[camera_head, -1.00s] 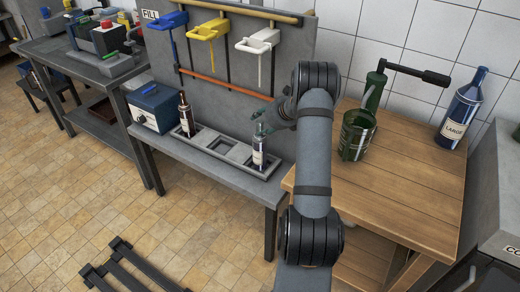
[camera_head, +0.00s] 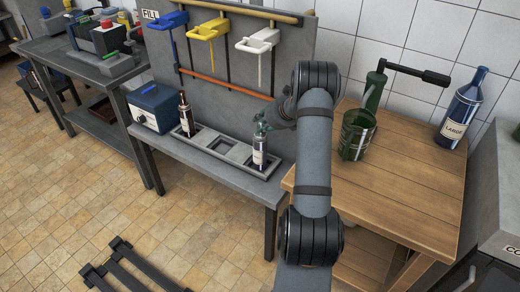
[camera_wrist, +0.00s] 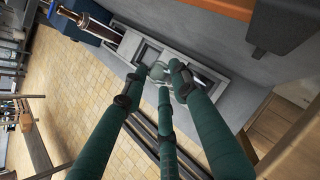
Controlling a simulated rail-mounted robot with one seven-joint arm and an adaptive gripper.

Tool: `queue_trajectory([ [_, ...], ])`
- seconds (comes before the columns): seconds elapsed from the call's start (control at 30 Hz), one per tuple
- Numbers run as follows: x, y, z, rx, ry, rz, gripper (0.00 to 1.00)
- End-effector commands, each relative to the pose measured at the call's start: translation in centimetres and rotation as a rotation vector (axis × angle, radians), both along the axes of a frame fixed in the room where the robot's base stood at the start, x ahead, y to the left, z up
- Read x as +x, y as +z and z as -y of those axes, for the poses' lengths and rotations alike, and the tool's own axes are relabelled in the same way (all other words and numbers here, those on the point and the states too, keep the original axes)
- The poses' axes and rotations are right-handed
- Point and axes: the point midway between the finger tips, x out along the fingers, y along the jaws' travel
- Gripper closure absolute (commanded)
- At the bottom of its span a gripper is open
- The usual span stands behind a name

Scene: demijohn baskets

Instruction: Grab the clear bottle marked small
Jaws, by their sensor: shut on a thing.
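A bottle with clear-looking glass and a pale label (camera_head: 259,158) stands upright in the right slot of the grey rack on the fill bench. Its label is too small to read. My gripper (camera_head: 261,130) is at the top of this bottle, with its fingers shut on the neck. In the wrist view, the dark green fingers meet around the bottle top (camera_wrist: 158,72), which hides most of the body below.
Blue, yellow and white taps (camera_head: 258,41) hang above. On the wooden table (camera_head: 410,190) are a green container (camera_head: 357,135) and a blue bottle marked LARGE (camera_head: 461,108).

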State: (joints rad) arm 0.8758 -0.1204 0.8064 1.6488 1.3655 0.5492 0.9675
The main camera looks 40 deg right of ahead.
Motion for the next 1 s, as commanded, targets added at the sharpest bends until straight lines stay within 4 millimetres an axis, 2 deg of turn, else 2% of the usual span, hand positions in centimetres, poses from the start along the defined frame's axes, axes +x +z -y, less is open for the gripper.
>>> queue_trajectory([
  [1.0, 0.04, 0.75, -0.17, -0.002, -0.001, 0.005, 1.00],
])
